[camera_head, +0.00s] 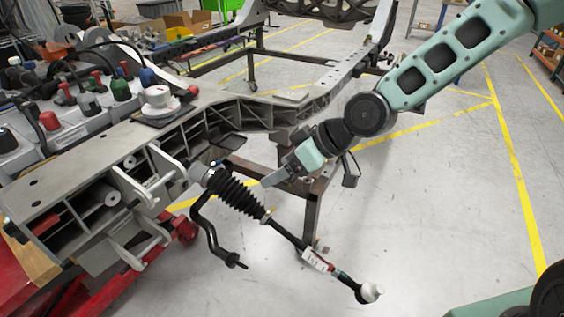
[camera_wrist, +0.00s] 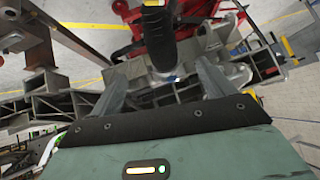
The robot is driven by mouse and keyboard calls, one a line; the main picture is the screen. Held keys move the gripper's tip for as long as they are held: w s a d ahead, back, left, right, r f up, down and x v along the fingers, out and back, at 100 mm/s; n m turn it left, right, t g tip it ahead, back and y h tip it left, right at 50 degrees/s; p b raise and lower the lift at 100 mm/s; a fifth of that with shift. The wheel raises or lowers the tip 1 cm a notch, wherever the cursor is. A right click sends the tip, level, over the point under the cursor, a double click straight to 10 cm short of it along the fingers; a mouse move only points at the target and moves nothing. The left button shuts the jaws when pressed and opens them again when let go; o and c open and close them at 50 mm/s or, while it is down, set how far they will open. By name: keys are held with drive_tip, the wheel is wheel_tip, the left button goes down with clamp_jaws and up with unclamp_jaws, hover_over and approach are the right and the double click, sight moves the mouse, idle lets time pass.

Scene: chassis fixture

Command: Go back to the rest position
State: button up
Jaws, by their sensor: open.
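My gripper (camera_head: 272,179) is open, in mid-air just right of the black ribbed boot (camera_head: 235,192) in the head view. In the wrist view, my gripper's two fingers (camera_wrist: 164,80) stand apart with nothing held between them. A black cylindrical part, probably the boot (camera_wrist: 158,35), shows beyond and between the fingertips. I cannot tell whether the fingers touch it. The boot belongs to a tie rod (camera_head: 290,237) that slopes down right to a pale end (camera_head: 370,292), with a white tag (camera_head: 317,259) on it. The boot's upper end meets the chassis bracket.
The grey chassis frame (camera_head: 105,152) fills the left and runs to the back. A bent black bar (camera_head: 212,240) hangs beside the boot. A red stand (camera_head: 120,292) is below. A tray of tools and caps (camera_head: 60,125) is at left. Floor at right is clear.

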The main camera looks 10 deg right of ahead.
drive_tip(key=s+d+r+m+g+h, duration=0.1)
drive_tip(key=s+d+r+h, duration=0.15)
drive_tip(key=s, duration=0.55)
drive_tip(key=s+d+r+m+g+h, duration=0.1)
drive_tip(key=s+d+h, duration=0.15)
drive_tip(key=s, duration=0.45)
drive_tip(key=s+d+r+m+g+h, duration=0.1)
drive_tip(key=s+h, duration=0.2)
drive_tip(key=s, duration=0.5)
wheel_tip(320, 180, up, 15)
drive_tip(key=p, duration=1.4)
drive_tip(key=shift+s+f+g, duration=0.15)
drive_tip(key=shift+s+g, duration=0.15)
drive_tip(key=shift+s, duration=0.05)
